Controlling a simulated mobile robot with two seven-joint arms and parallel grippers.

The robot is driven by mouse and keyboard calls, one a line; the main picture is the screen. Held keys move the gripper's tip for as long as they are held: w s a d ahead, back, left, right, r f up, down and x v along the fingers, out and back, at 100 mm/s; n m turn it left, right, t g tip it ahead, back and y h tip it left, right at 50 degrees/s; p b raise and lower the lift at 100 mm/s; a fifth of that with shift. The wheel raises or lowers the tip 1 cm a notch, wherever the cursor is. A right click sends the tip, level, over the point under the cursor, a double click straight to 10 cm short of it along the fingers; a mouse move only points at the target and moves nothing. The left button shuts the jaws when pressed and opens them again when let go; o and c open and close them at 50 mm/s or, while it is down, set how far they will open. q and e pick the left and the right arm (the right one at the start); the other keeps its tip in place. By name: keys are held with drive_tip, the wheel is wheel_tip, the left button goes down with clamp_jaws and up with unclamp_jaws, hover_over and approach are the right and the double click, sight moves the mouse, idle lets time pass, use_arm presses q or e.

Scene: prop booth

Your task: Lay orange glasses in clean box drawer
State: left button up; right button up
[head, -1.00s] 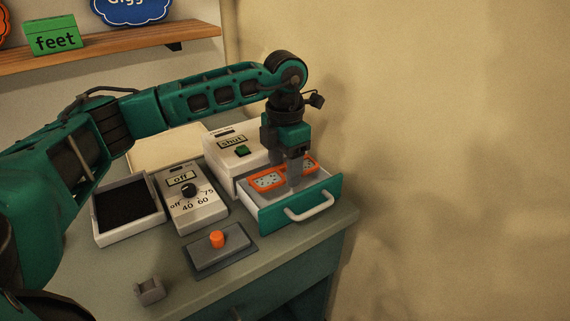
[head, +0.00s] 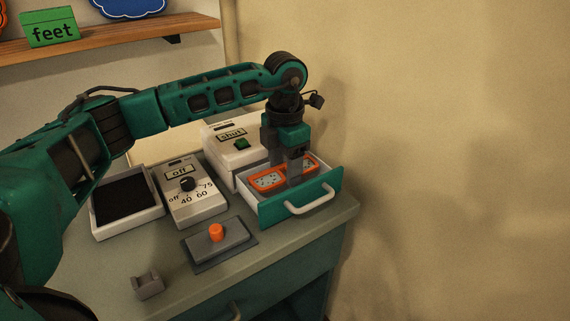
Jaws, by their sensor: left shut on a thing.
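The orange glasses (head: 267,181) have a thick orange frame and pale speckled lenses. They are in the open drawer (head: 262,207) of the white box (head: 222,152), whose label reads "shut". The drawer has a teal front and a pale handle. My left gripper (head: 294,181) points down into the drawer and is shut on the glasses near their middle. Its fingers hide part of the frame. I cannot tell whether the glasses touch the drawer floor. My right gripper is not in view.
Left of the box stand a dial unit (head: 196,208) labelled "off" and a tray with dark filling (head: 93,212). In front are a grey plate with an orange knob (head: 217,233) and a small grey holder (head: 148,287). The wall is close at the right.

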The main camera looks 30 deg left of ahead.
use_arm(q)
drive_tip(key=shift+f+b, duration=0.5)
drive_tip(key=shift+f, duration=0.5)
idle(2.1)
drive_tip(key=o, duration=1.1)
drive_tip(key=shift+o, duration=0.8)
drive_tip(key=shift+r+p, duration=0.55)
drive_tip(key=shift+r, duration=0.15)
drive_tip(key=shift+a+r+p, duration=0.1)
drive_tip(key=shift+r+p, duration=2.4)
drive_tip(key=shift+r, duration=0.9)
drive_tip(key=shift+f, duration=0.1)
